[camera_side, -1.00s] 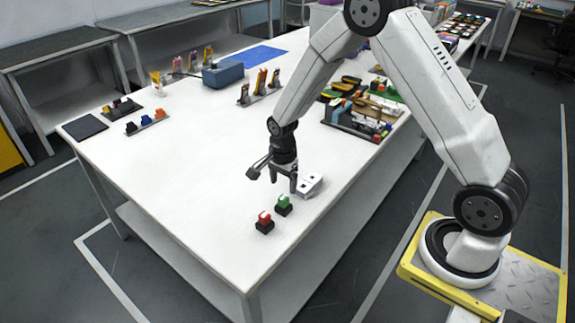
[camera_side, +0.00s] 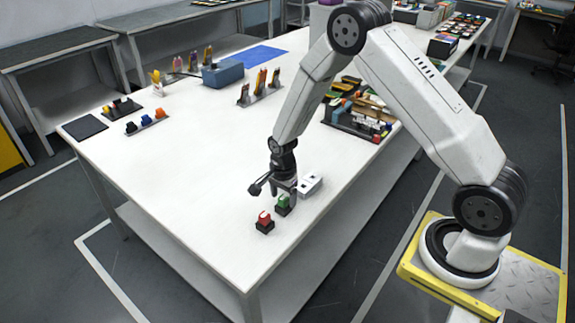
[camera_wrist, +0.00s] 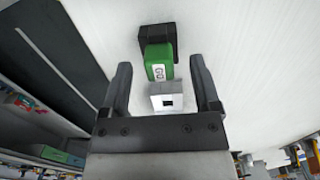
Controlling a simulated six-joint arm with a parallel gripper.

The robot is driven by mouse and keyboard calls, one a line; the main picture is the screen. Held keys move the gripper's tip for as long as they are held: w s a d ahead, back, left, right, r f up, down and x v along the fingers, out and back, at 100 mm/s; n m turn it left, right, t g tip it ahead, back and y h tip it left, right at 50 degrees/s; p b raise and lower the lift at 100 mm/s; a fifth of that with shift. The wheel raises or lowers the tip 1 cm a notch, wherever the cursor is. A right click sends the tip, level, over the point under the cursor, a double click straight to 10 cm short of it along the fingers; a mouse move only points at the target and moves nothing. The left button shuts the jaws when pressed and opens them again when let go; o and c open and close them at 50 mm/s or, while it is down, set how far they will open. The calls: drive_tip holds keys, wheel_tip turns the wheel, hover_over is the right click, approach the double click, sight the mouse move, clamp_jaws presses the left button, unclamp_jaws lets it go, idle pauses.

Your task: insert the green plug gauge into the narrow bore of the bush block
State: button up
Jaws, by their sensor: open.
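The green plug gauge (camera_side: 283,203) stands upright in a dark base near the table's front edge. In the wrist view the green gauge (camera_wrist: 158,62) shows a white label and lies between the fingertips, with a gap on each side. My gripper (camera_side: 284,190) is open, pointing down just above and around the gauge; it also shows in the wrist view (camera_wrist: 160,72). The white bush block (camera_side: 309,185) with dark bores lies just right of and behind my gripper. A light grey piece with a dark square shows below the green in the wrist view; I cannot tell what it is part of.
A red gauge (camera_side: 264,220) in a dark base stands close to the left of the green one. A tray of mixed parts (camera_side: 362,125) and a blue box (camera_side: 222,74) stand farther back. The white table (camera_side: 190,165) is clear to the left.

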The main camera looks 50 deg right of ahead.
idle(0.3)
clamp_jaws()
drive_tip(key=shift+r, duration=0.2)
drive_tip(key=shift+r, duration=0.8)
drive_tip(key=s+a+r, duration=0.1)
drive_tip(key=s+r, duration=1)
drive_tip(key=s, duration=0.3)
drive_tip(key=shift+a, duration=0.2)
